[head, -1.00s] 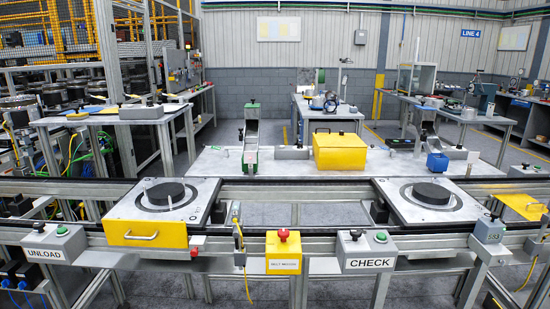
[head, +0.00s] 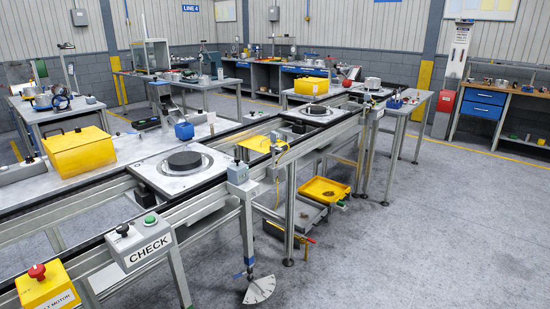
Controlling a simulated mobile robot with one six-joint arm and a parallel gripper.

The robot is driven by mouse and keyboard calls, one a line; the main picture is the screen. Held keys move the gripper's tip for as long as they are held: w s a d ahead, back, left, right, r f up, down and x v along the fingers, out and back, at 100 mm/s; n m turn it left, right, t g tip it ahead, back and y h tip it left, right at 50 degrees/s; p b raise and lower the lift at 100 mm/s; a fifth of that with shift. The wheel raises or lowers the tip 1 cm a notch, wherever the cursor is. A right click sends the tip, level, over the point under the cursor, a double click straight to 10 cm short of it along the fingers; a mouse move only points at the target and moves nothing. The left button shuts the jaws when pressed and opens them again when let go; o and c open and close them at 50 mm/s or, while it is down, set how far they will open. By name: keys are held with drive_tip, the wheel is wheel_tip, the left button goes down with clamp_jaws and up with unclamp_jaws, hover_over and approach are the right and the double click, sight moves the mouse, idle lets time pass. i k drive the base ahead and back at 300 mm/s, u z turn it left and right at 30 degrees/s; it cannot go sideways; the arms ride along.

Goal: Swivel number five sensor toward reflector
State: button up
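A small grey box (head: 237,173) stands on the near rail just right of the CHECK box, on top of a post; its label is too small to read now. A smaller yellow and grey device (head: 279,150) is fixed to the rail further right. I cannot tell which of these is the number five sensor. A white fan-shaped plate with markings (head: 259,290) is at the foot of the post, beside a small blue part (head: 238,275). I cannot make out a reflector for certain. My gripper is not in view.
The conveyor carries a pallet with a black disc (head: 184,160) and a further pallet (head: 310,114). The CHECK button box (head: 140,242) and red-topped yellow box (head: 47,290) are at lower left. A yellow tray (head: 325,190) sits low beneath the conveyor. The floor at right is open.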

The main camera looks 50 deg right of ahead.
sight(274, 136)
drive_tip(key=u, duration=1.6)
drive_tip(key=k, duration=0.1)
drive_tip(key=z, duration=3)
drive_tip(key=i, duration=0.55)
drive_tip(key=z, duration=0.15)
drive_tip(key=k, duration=0.55)
drive_tip(key=u, duration=0.05)
